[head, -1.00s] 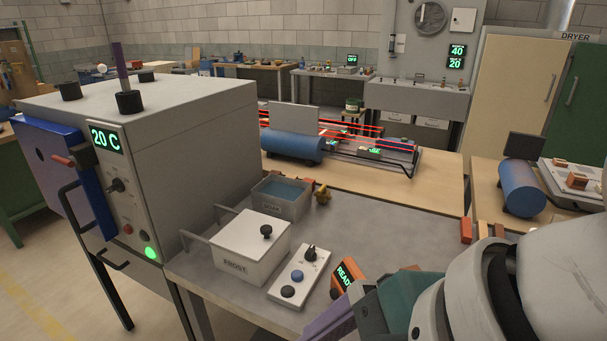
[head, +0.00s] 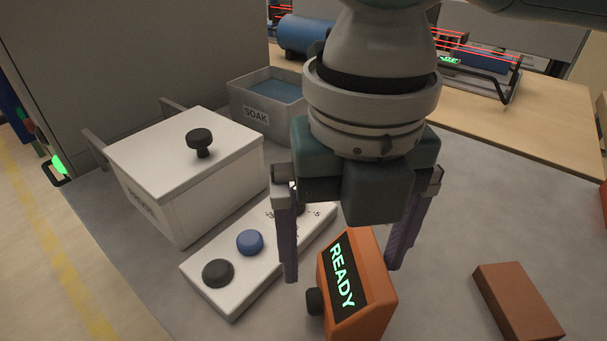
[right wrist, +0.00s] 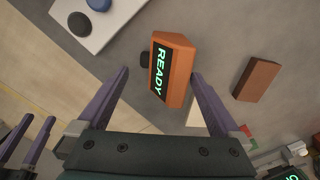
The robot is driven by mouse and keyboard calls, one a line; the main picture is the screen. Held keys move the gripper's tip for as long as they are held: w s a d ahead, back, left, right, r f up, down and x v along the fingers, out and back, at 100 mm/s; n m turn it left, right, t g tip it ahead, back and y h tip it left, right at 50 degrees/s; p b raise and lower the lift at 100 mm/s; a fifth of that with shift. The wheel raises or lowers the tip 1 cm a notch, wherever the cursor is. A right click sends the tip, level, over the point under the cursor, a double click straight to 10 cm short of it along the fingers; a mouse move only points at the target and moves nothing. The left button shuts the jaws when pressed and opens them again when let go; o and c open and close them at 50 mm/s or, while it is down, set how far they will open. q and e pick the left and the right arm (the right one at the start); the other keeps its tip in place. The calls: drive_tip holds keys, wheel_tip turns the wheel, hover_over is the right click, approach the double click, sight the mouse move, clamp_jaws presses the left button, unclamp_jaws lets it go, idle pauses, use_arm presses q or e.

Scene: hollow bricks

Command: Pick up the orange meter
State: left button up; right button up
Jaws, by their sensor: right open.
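The orange meter (head: 375,308) stands on the grey bench, its dark face reading READY in green, with a black knob on its left side. It also shows in the right wrist view (right wrist: 180,75), just beyond my fingertips. My right gripper (head: 341,274) points down over the meter, open and empty. Its purple fingers are apart, one towards each side of the meter; I cannot tell whether either touches it. My left gripper (right wrist: 40,117) shows partly at the left edge of the right wrist view, its purple fingers apart and empty, away from the meter.
A white control box (head: 232,285) with knobs lies close left of the meter. A lidded white FROST box (head: 160,190) and a grey SOAK tub (head: 250,112) stand behind it. A brown brick (head: 517,302) lies to the right, with bare bench between.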

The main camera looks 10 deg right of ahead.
sight(341, 293)
wheel_tip(341, 293, down, 7)
drive_tip(key=shift+s+d+b, duration=0.1)
drive_tip(key=shift+b, duration=0.25)
drive_tip(key=shift+c, duration=0.4)
